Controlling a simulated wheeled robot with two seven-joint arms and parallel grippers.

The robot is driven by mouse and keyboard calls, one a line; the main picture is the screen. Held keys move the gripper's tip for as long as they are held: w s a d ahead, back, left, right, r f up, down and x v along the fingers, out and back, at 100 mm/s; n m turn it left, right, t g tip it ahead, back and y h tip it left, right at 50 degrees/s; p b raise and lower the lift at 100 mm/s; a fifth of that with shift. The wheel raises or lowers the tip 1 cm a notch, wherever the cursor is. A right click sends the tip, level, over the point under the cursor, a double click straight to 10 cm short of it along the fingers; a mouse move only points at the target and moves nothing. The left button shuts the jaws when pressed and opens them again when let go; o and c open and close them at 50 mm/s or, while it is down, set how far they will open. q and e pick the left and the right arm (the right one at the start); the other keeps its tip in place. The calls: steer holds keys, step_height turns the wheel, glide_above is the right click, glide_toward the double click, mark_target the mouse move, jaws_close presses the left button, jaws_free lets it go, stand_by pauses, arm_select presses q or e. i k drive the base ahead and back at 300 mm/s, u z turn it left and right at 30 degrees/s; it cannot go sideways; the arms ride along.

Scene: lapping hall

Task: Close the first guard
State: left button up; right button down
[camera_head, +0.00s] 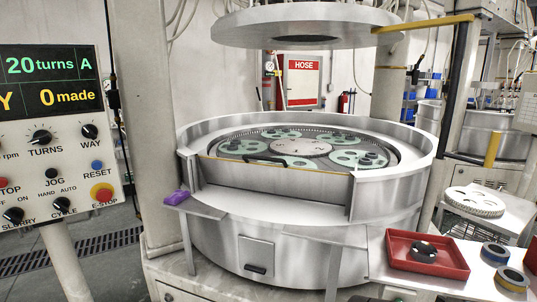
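The lapping machine in the middle has a round steel wall (405,160) with a gap at its front. A steel guard panel (300,182) with a yellow top edge and a black handle (265,160) spans this gap between the two wall ends. I cannot tell whether it is fully seated. Behind it lies the round plate with several green carriers (355,158) and a pale centre disc (302,147). The upper plate (305,38) hangs raised above. Neither of my grippers can be made out.
A control panel (50,130) stands at left, reading "20 turns A" and "0 made". A purple item (177,197) sits on the left ledge. A yellow bar (424,23) crosses top right.

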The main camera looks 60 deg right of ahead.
mark_target(314, 186)
steer(key=z, duration=0.6)
steer(key=i, duration=0.95)
steer(key=z, duration=0.3)
